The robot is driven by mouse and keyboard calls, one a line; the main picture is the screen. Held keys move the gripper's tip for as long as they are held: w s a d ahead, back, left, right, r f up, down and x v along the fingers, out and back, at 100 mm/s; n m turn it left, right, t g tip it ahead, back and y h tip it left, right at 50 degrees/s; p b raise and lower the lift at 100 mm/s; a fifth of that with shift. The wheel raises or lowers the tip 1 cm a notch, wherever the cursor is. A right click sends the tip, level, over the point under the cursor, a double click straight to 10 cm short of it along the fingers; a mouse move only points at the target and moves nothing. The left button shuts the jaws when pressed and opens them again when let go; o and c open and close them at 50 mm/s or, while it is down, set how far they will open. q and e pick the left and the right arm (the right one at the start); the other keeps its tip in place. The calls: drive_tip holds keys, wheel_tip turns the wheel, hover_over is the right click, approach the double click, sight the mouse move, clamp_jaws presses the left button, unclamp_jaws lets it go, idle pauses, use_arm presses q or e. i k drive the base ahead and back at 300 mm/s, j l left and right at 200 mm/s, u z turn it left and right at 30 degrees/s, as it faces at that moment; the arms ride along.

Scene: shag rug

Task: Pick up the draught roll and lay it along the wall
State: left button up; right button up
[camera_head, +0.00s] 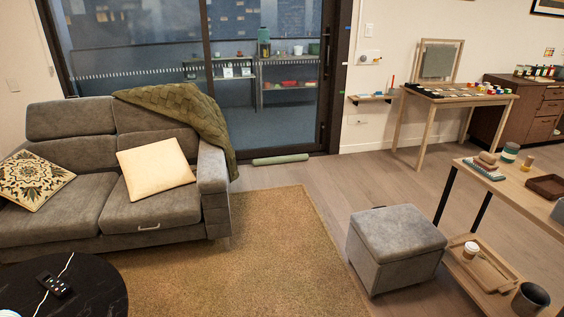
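The draught roll, a grey-green cylinder (281,160), lies on the wooden floor close to the foot of the dark-framed glass door (262,75). It lies roughly parallel to the door's bottom edge. The cream wall (376,100) begins to the right of the door frame, with a white skirting along the floor. Neither of my grippers shows in the head view.
A grey sofa (75,205) with a green throw stands at left, near the roll's left end. A tan rug (262,255) covers the centre floor. A grey ottoman (396,262) and a wooden shelf table (512,188) stand right. Bare floor (340,185) lies before the roll.

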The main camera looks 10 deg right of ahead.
sight(283, 160)
drive_tip(key=i+z, duration=0.2)
drive_tip(key=i, duration=4.25)
